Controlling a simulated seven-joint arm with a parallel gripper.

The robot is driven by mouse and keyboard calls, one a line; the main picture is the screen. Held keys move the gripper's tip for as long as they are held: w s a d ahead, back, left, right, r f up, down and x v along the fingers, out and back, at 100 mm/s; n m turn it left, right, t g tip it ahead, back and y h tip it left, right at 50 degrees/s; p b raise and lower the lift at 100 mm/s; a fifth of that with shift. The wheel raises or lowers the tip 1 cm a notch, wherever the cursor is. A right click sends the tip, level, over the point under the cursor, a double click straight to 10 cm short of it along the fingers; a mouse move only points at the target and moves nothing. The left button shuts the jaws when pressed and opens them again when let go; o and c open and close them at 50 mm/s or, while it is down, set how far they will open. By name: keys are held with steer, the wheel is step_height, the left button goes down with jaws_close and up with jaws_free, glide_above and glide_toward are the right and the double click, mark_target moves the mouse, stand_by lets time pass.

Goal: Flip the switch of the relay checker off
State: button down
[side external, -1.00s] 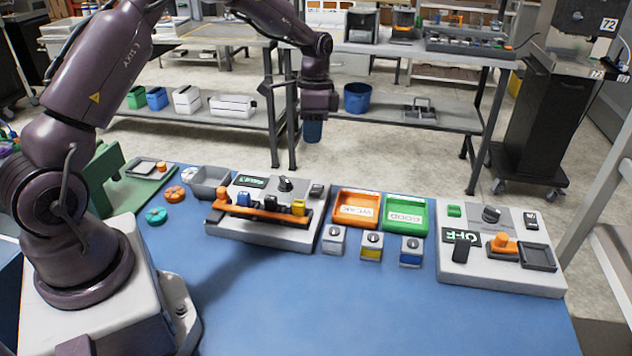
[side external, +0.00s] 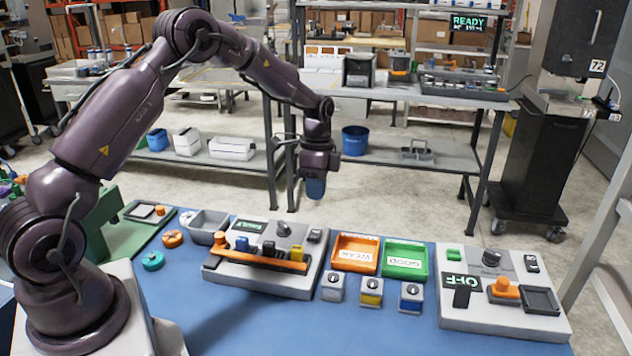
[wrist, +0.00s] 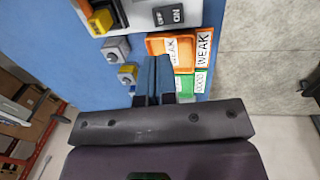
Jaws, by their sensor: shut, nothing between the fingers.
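Two grey devices stand on the blue table, and I cannot tell for sure which is the relay checker. The left device (side external: 222,271) has a lit green display, a dark knob, an orange bar with several coloured blocks, and a small dark switch (side external: 316,236) at its back right. The wrist view shows a rocker switch (wrist: 168,16) marked OFF and ON; its pressed side is unclear. The right device (side external: 476,317) shows OFF on its display and has its own small switch (side external: 532,263). My gripper (side external: 315,190) is shut and empty, raised above and behind the left device; its blue fingers (wrist: 154,75) point toward the trays.
An orange WEAK tray (side external: 356,236) and a green GOOD tray (side external: 425,254) lie between the devices. Several small switch boxes (side external: 371,291) stand in front of them. A grey bin (side external: 207,227) is left of the left device. The front of the table is clear.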

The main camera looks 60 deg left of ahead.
mark_target(314, 232)
steer(key=f, duration=0.6)
steer(key=s+d+f, duration=0.1)
steer(key=f, duration=0.2)
steer(key=shift+f, duration=0.2)
steer(key=shift+s+d+f+t+y, duration=0.15)
steer(key=shift+f+t+y, duration=0.45)
steer(key=shift+y, duration=0.1)
steer(key=shift+w+a+r, duration=0.25)
steer(key=shift+w+a, duration=0.35)
steer(key=shift+a, duration=0.15)
steer(key=shift+s+r, duration=0.1)
step_height(314, 232, up, 14)
steer(key=shift+d+r, duration=0.15)
steer(key=shift+d, duration=0.15)
